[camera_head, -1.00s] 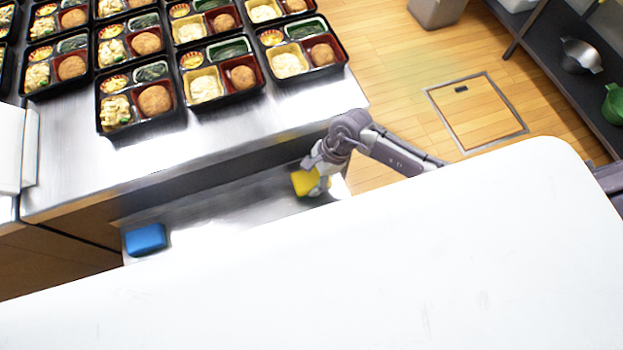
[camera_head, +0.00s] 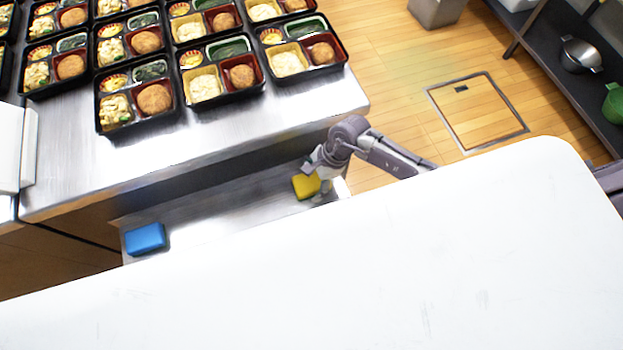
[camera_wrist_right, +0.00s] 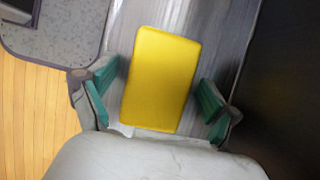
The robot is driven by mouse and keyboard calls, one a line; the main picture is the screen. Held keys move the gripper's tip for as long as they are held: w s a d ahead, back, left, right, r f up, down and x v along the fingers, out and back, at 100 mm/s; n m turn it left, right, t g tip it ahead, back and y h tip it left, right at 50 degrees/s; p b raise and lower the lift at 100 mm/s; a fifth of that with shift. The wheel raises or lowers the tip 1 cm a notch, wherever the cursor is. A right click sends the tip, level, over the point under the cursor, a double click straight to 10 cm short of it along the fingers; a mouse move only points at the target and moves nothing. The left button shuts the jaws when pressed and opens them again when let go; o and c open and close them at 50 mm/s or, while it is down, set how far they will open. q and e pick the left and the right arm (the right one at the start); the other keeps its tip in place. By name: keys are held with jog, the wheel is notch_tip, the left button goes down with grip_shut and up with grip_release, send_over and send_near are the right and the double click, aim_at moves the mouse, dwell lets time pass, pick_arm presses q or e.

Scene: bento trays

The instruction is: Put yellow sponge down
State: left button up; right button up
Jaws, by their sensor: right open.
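The yellow sponge (camera_head: 304,187) lies on the lower steel shelf, near its right end, in the head view. In the right wrist view the sponge (camera_wrist_right: 161,79) lies between the two green-padded fingers, with a gap on each side. My right gripper (camera_wrist_right: 158,100) is open around it and does not appear to touch it. In the head view my right gripper (camera_head: 322,178) is at the sponge and partly covers its right side. My left gripper is not in view.
A blue sponge (camera_head: 146,239) lies at the shelf's left end. The steel counter (camera_head: 230,130) above holds several bento trays (camera_head: 135,98). A white surface (camera_head: 400,260), perhaps part of my own body, fills the foreground and hides part of the shelf.

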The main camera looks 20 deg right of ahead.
jog(key=shift+v, duration=3.85)
